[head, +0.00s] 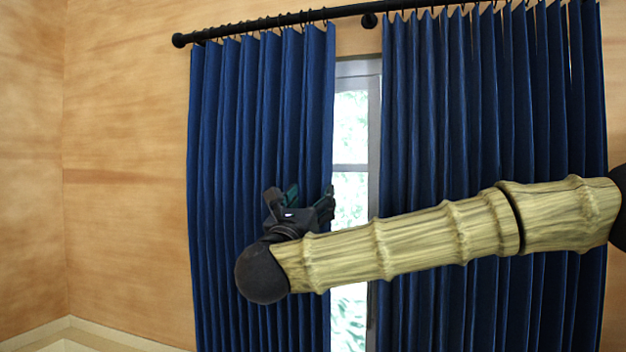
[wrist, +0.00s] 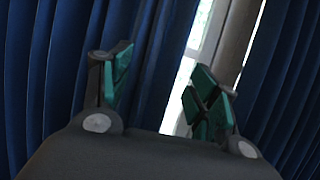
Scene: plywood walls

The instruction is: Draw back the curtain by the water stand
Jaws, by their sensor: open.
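Two dark blue pleated curtains hang in front of a window. The left curtain (head: 225,130) and the right curtain (head: 490,110) leave a narrow gap between them. My gripper (head: 300,196) is open, in front of the left curtain near its inner edge. In the wrist view, my gripper (wrist: 158,68) has its green-padded fingers spread, with the left curtain's folds (wrist: 160,45) seen between and beyond them. The right finger lines up with the bright gap. I cannot tell whether the fingers touch the cloth. No water stand is in view.
The curtains hang by rings from a black rod (head: 290,20) with a ball end at the left. The window (head: 350,125) shows through the gap. Bare plywood wall (head: 125,150) lies to the left. My arm crosses in front of the right curtain.

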